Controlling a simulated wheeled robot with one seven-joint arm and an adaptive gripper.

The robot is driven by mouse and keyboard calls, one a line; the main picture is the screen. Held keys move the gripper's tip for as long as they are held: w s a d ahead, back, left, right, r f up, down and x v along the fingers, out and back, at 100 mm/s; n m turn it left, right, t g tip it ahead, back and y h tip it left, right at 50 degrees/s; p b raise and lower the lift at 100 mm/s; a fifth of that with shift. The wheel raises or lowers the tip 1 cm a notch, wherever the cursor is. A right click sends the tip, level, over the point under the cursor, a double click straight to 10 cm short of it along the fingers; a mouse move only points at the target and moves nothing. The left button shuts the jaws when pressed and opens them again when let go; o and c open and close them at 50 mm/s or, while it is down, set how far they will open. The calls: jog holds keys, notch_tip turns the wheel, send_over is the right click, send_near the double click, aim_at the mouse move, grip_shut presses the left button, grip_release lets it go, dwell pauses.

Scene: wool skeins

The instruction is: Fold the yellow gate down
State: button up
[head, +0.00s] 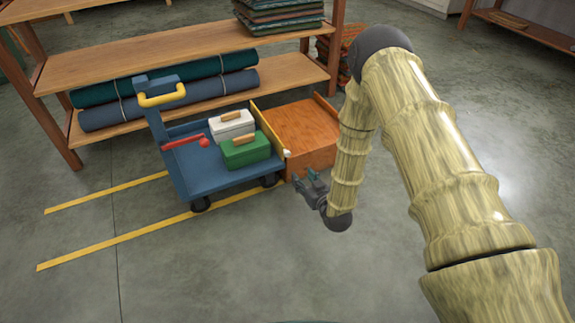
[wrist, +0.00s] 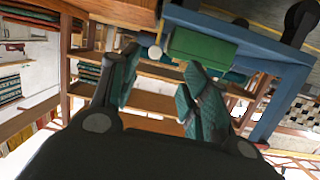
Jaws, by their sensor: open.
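The yellow gate (head: 269,125) stands upright along the right end of the blue cart (head: 205,182). A white knob (head: 287,153) sits at its near end. My gripper (head: 305,177) is open and empty, low to the right of the cart and a little apart from the knob. In the wrist view, the white knob (wrist: 155,52) appears between the two open fingers, beyond them. Only a narrow edge of the gate (wrist: 160,12) shows there, near the top.
The cart carries a white box (head: 232,130), a green box (head: 246,155) and a red lever (head: 185,142). A yellow handle (head: 162,96) is at its left. An orange-brown wooden platform (head: 305,128) lies just beyond the gate. Open floor is in front.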

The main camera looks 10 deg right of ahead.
aim_at(288, 155)
jog(key=w+a+b, duration=0.1)
jog(key=w+b, duration=0.2)
jog(key=w, duration=0.1)
jog(key=w+a+f+t+b, duration=0.1)
jog(key=w+b, duration=0.3)
jog(key=w, duration=0.1)
jog(key=w+a+t+y+b, duration=0.1)
jog(key=w+b, duration=0.3)
jog(key=w, duration=0.1)
jog(key=shift+w+f+n, duration=0.15)
jog(key=shift+f+n, duration=0.25)
jog(key=shift+w+a+r, duration=0.15)
jog(key=shift+w, duration=0.55)
grip_shut()
